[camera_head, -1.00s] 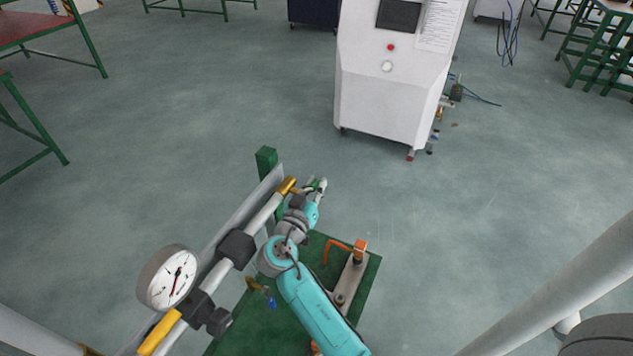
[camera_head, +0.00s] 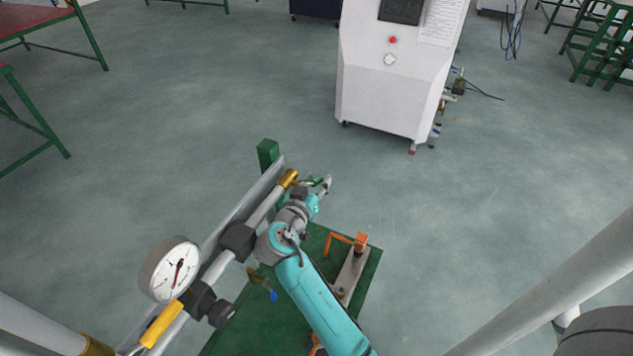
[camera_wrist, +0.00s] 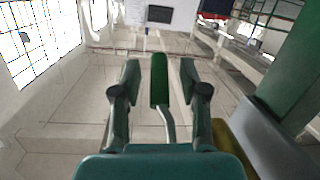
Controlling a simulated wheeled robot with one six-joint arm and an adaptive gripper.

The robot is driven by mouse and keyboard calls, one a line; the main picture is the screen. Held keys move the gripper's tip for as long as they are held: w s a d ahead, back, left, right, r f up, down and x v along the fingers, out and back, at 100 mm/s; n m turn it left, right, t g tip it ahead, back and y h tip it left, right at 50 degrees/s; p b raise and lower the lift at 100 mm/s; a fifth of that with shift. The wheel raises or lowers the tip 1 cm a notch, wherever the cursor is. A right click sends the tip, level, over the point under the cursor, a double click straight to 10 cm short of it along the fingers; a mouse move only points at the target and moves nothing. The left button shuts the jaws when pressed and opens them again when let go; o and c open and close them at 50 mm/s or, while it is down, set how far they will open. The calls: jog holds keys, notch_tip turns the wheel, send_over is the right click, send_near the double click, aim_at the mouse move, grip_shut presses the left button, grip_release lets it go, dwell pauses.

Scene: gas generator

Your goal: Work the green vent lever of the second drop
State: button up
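The green vent lever (camera_wrist: 159,80) stands between the two fingers of my gripper (camera_wrist: 160,68) in the wrist view, on a bent metal stem. Each finger is spread apart with a gap to the lever, so the gripper looks open around it. In the head view my gripper (camera_head: 323,184) is at the far end of the pipe, beside its brass end fitting (camera_head: 288,178). The lever shows there only as a small bit of green (camera_head: 315,181) by the fingers.
A pressure gauge (camera_head: 170,269) and a yellow handle (camera_head: 162,324) sit on the near pipe. An orange bent handle (camera_head: 346,240) stands on the green base plate right of my arm. A white cabinet (camera_head: 388,85) stands farther back, with clear floor between.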

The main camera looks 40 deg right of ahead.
jog(key=shift+a, duration=0.1)
jog(key=v, duration=0.7)
jog(key=shift+s, duration=0.15)
jog(key=shift+a, duration=0.15)
